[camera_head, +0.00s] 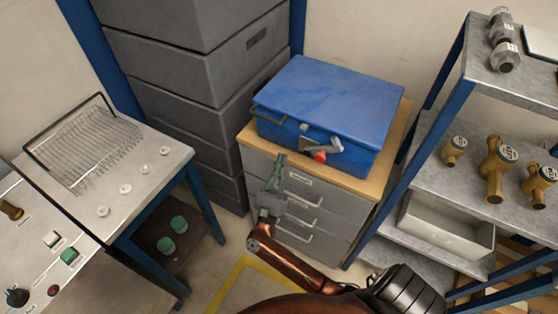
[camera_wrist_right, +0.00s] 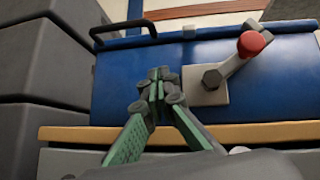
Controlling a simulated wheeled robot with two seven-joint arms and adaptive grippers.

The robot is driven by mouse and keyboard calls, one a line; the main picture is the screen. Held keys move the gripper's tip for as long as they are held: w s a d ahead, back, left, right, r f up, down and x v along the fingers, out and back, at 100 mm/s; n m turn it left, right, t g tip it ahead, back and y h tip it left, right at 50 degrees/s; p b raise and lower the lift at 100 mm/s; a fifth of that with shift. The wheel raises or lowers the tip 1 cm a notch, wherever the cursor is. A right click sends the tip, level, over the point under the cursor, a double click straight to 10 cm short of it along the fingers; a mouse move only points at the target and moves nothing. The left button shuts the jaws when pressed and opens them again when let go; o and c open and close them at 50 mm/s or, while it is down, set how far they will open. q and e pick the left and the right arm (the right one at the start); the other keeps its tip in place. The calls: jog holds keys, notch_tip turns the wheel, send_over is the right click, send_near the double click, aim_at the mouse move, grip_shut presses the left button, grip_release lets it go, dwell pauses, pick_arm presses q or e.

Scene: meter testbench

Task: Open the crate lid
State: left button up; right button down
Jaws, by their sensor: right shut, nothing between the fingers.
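The blue crate (camera_head: 360,161) stands on a wooden-topped drawer cabinet, and its blue lid (camera_head: 330,95) is down. A lever latch with a red knob (camera_head: 320,156) is on the crate's front; the knob also shows in the right wrist view (camera_wrist_right: 252,44), on a grey plate (camera_wrist_right: 207,85). A dark handle (camera_head: 268,114) sticks out at the front left of the lid. My right gripper (camera_head: 279,160) is shut and empty, in front of the crate, left of the latch. In the right wrist view its fingertips (camera_wrist_right: 158,75) are before the blue front, apart from the latch. My left gripper is not in view.
The cabinet (camera_head: 345,213) has drawers with bar handles below the crate. Grey stacked boxes (camera_head: 200,75) stand to the left, and a shelf (camera_head: 470,165) with brass valves to the right. A bench (camera_head: 135,165) with a wire rack is at far left.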

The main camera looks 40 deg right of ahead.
aim_at(288, 118)
jog(key=x, duration=0.7)
jog(key=shift+r, duration=0.2)
notch_tip(288, 118, up, 2)
jog(key=shift+w+a+r+p, duration=0.1)
jog(key=shift+w+r+p, duration=0.05)
jog(key=shift+p, duration=0.25)
jog(key=shift+w+r, duration=0.15)
jog(key=shift+r, duration=0.45)
